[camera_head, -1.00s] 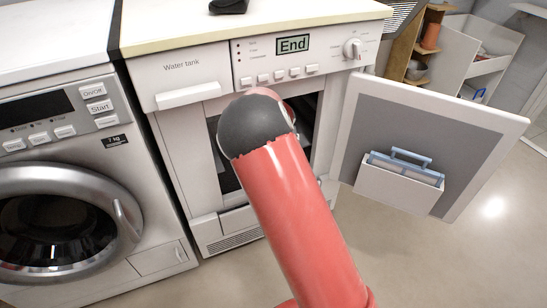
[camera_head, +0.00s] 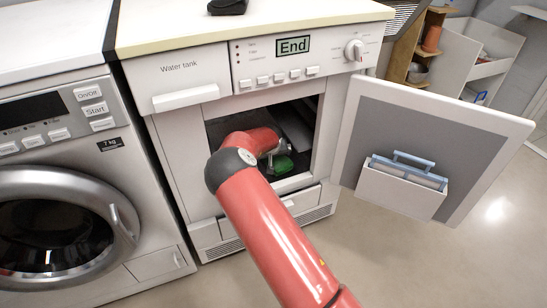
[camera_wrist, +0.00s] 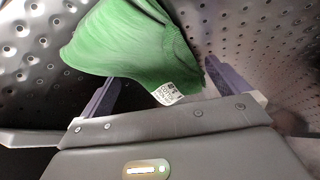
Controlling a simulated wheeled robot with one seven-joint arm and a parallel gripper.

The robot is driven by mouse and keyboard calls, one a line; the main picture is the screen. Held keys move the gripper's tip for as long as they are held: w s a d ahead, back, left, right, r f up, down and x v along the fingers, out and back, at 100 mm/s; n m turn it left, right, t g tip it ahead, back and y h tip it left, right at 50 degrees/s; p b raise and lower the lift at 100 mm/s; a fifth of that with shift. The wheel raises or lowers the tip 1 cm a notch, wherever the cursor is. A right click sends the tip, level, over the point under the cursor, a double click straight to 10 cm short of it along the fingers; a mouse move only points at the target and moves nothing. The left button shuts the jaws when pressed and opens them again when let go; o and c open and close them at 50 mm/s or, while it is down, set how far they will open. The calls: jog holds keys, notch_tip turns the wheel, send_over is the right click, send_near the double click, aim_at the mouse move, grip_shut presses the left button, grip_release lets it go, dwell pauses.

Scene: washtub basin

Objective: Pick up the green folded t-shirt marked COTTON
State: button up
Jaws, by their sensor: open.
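The green t-shirt (camera_wrist: 135,42) lies inside the metal drum, filling the upper middle of the wrist view. A white label (camera_wrist: 167,94) with small dark print is on its near edge. The shirt also shows as a small green patch in the head view (camera_head: 283,165), inside the dryer opening. My gripper (camera_wrist: 160,82) is open, its two dark fingers apart on either side of the shirt's near, labelled end. In the head view my gripper (camera_head: 277,152) is inside the drum beside the shirt, partly hidden by my arm.
The perforated drum wall (camera_wrist: 35,45) is close around my gripper. The dryer (camera_head: 190,70) shows "End", and its door (camera_head: 360,120) stands open to the right with a blue-handled filter. A washing machine (camera_head: 60,200) stands at the left. The floor in front is clear.

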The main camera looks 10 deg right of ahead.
jog(key=shift+w+f, duration=0.2)
jog(key=shift+f, duration=0.05)
jog(key=shift+c, duration=0.3)
jog(key=c, duration=0.7)
jog(key=shift+r, duration=0.1)
